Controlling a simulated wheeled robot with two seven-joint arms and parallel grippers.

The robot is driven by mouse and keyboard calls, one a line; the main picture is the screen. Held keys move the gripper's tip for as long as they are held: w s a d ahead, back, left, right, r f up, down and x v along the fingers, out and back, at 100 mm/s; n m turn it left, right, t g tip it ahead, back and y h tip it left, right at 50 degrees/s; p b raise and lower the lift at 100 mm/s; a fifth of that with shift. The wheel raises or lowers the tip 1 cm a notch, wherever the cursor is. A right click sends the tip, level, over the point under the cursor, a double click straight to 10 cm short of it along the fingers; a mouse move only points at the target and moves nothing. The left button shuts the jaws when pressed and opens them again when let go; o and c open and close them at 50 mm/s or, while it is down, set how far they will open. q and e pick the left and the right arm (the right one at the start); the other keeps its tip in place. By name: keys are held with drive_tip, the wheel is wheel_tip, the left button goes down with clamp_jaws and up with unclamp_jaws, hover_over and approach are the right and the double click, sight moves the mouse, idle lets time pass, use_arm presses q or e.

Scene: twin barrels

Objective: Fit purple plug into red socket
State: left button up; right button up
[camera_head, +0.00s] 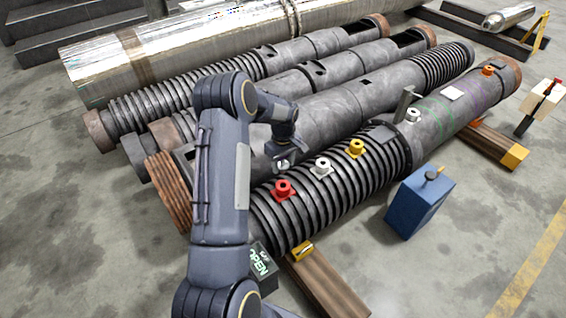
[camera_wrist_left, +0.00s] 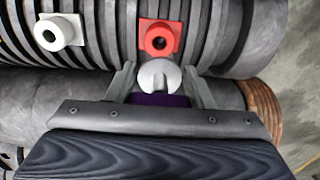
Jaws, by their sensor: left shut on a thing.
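The red socket (camera_head: 283,189) sits on top of the near ribbed barrel (camera_head: 265,219), at its left part. In the left wrist view the red socket (camera_wrist_left: 160,38) shows a dark round hole at top centre. My left gripper (camera_head: 282,160) is above and just behind the red socket. In the left wrist view my left gripper (camera_wrist_left: 158,78) is shut on the purple plug (camera_wrist_left: 160,99), which has a pale grey notched round end. The plug's purple part is mostly hidden by the gripper. My right gripper is out of view.
A white socket (camera_head: 322,167) and a yellow socket (camera_head: 356,147) stand right of the red one. A grey upright bracket (camera_head: 404,104) rises further along the barrel. A blue box (camera_head: 418,204) stands in front. Other dark barrels lie behind.

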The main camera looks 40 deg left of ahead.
sight(283, 173)
use_arm(q)
drive_tip(key=shift+f+b, duration=1.95)
drive_tip(key=shift+f, duration=0.95)
drive_tip(key=shift+f+b, duration=1.2)
drive_tip(key=shift+f, duration=0.55)
drive_tip(key=o, duration=1.1)
drive_tip(key=shift+r, duration=0.15)
wheel_tip(283, 173, up, 7)
drive_tip(key=shift+r+p, duration=0.1)
drive_tip(key=shift+p, duration=0.95)
drive_tip(key=shift+r, duration=0.2)
